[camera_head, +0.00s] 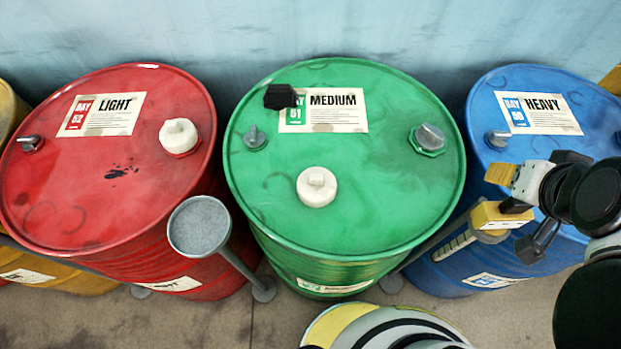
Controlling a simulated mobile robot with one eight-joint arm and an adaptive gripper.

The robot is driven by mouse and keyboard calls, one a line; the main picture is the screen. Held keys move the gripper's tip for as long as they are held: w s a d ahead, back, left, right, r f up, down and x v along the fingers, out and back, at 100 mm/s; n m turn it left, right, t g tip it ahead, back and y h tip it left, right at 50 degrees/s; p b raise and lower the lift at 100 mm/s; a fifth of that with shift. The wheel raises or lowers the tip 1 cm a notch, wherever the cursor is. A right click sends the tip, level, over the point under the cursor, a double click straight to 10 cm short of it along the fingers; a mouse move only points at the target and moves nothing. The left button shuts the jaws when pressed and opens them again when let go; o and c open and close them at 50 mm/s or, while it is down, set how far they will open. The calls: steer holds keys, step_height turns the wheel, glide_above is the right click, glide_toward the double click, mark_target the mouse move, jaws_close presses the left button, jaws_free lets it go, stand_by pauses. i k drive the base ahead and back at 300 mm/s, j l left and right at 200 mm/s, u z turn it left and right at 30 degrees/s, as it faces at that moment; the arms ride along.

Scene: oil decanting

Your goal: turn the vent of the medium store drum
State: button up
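The medium store drum (385,205) is green and stands upright in the centre, with a "MEDIUM" label (340,110) on its lid. Its lid carries a small grey fitting (255,138) at the left, probably the vent, a larger grey plug (428,138) on a green base at the right, and a white cap (317,187) near the front. A black block-shaped item (280,96) covers the label's left end. My gripper (510,192) is at the right over the blue drum, away from the green lid. Its fingers look apart, with nothing clearly held.
A red "LIGHT" drum (90,195) stands left, a blue "HEAVY" drum (480,115) right. A round-topped grey stand (200,226) rises between red and green drums. A yellow-topped item (500,214) with a ribbed strip sits near my gripper. A blue wall (300,30) is behind.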

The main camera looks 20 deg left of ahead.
mark_target(254, 140)
steer(key=u, duration=1.2)
